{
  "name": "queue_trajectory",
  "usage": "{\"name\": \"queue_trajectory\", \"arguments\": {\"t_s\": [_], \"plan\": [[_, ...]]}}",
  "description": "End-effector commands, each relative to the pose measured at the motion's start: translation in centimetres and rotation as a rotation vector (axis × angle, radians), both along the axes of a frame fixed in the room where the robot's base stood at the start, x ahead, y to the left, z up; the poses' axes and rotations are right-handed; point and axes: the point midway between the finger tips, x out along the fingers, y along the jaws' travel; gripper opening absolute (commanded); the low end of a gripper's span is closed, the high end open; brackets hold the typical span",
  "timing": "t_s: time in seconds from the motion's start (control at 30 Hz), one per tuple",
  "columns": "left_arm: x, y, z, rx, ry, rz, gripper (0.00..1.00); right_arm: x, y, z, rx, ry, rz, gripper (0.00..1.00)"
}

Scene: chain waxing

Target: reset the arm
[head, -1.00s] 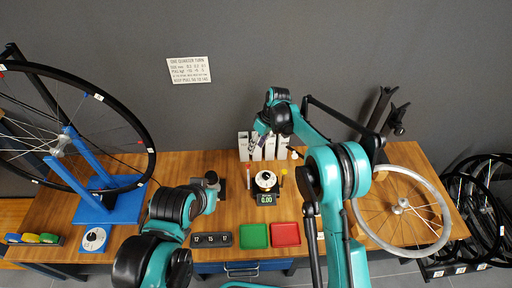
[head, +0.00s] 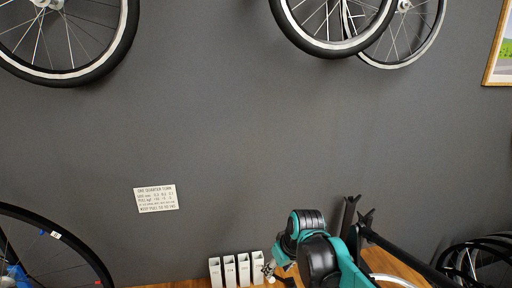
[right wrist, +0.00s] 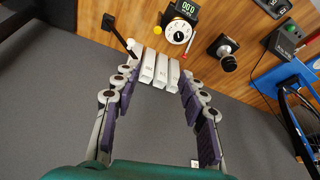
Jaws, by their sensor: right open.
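My right arm rises from the bottom of the head view, and its gripper (head: 268,268) shows small near the white boxes, partly hidden by the arm. In the right wrist view, the right gripper (right wrist: 158,78) is open and empty. Its two purple-padded fingers stand wide apart. The white boxes (right wrist: 161,70) appear beyond the fingertips, with no visible contact. My left gripper is out of both views.
Several white boxes (head: 229,272) stand along the wall. The right wrist view shows a dial gauge (right wrist: 178,32), a green digital display (right wrist: 187,8) and the wooden bench (right wrist: 140,15).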

Motion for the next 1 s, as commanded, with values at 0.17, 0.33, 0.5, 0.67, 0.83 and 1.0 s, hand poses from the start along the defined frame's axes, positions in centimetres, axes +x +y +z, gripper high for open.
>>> {"name": "queue_trajectory", "arguments": {"t_s": [0.17,0.33,0.5,0.67,0.83,1.0], "plan": [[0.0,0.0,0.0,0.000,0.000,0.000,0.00,-6.6,-4.6,1.4,0.004,-0.078,-0.156,0.42],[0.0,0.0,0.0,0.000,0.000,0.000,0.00,-12.6,-8.0,0.7,0.015,-0.155,-0.295,0.42],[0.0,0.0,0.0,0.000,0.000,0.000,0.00,-16.9,-10.3,-1.2,0.027,-0.219,-0.404,0.42],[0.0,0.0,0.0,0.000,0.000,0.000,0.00,-18.8,-11.3,-2.4,0.034,-0.253,-0.456,0.42],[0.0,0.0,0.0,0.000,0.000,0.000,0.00,-19.2,-11.5,-2.7,0.036,-0.261,-0.469,0.42],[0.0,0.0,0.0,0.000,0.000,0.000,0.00,-19.1,-11.5,-2.7,0.036,-0.260,-0.467,0.42]]}}
